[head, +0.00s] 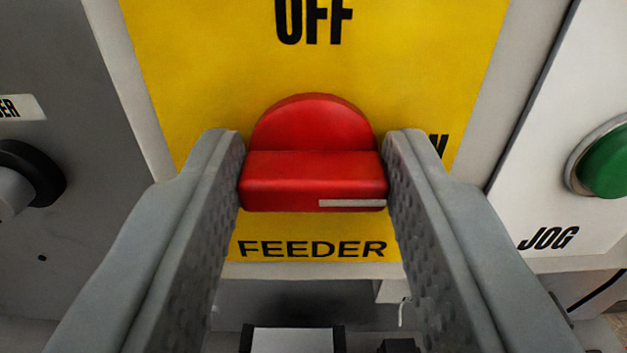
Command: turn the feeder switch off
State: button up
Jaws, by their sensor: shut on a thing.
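The feeder switch (314,178) is a red rotary knob with a round base and a raised bar handle. It sits on a yellow plate (200,60) marked OFF above it and FEEDER below it. The bar lies level across the picture, with a white mark on its front face toward the right end. My gripper (314,180) is shut on the bar, one grey dimpled finger at its left end and one at its right end. Another label at the right is mostly hidden by the right finger; only its last letter shows.
To the right, a white panel carries a green button (606,165) with JOG lettering (548,238). To the left, a grey panel has a black-collared knob (32,172) and a partly cut-off label (20,107). Dark fittings sit below the plate.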

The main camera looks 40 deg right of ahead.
jog(key=n, duration=0.4)
jog(key=shift+a+n, duration=0.1)
jog(key=shift+n, duration=0.3)
jog(key=n, duration=0.4)
jog(key=shift+n, duration=0.3)
jog(key=n, duration=0.4)
jog(key=shift+w+a+f+n, duration=0.1)
jog(key=shift+f+n, duration=0.05)
jog(key=shift+n, duration=0.15)
jog(key=shift+f+n, duration=0.1)
jog(key=shift+n, duration=1.8)
jog(key=o, duration=1)
jog(key=shift+a, duration=0.1)
